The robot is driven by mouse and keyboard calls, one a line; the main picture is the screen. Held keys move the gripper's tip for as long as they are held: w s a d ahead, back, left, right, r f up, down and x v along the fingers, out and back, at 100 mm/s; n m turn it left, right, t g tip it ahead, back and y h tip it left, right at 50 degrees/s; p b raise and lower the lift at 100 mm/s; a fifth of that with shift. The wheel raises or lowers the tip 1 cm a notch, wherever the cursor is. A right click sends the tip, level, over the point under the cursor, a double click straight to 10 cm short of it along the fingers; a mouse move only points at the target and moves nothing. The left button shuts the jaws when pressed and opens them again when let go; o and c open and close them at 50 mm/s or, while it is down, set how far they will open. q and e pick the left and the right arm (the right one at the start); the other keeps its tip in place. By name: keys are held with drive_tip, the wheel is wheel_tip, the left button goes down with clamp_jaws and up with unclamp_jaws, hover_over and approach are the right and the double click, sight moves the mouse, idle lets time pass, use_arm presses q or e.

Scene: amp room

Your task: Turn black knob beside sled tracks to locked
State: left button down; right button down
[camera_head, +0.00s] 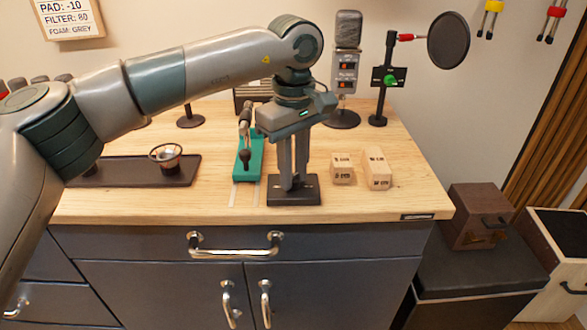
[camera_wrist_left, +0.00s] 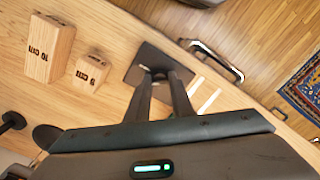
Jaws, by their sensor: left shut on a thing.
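A flat black base (camera_head: 294,197) stands on the wooden bench near its front edge, just right of pale sled tracks (camera_head: 236,195). It also shows in the wrist view (camera_wrist_left: 140,73). My left gripper (camera_head: 294,187) points straight down over this base, with its fingers close together and their tips at its top. It is shut on the black knob there, which the fingers mostly hide; I cannot read its setting. In the wrist view the fingertips (camera_wrist_left: 157,72) meet over the base. A green sled (camera_head: 243,170) with a dark upright handle sits on the tracks. My right gripper is not in view.
Two labelled wooden blocks (camera_head: 376,168) stand right of the base. A microphone (camera_head: 346,50) and a pop filter stand (camera_head: 387,80) are behind. A dark tray (camera_head: 125,172) with a small round cup lies left. Bare bench top lies right of the blocks.

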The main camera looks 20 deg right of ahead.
use_arm(q)
drive_tip(key=shift+r+m, duration=0.1)
drive_tip(key=shift+m, duration=0.8)
drive_tip(key=m, duration=0.2)
drive_tip(key=shift+m, duration=0.4)
drive_tip(key=shift+m+p, duration=0.3)
drive_tip(key=shift+m, duration=1.3)
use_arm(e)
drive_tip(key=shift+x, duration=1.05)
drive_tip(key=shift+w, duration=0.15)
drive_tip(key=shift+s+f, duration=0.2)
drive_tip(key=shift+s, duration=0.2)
use_arm(q)
drive_tip(key=c, duration=1.6)
unclamp_jaws()
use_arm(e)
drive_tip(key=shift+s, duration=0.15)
use_arm(q)
drive_tip(key=shift+o, duration=0.2)
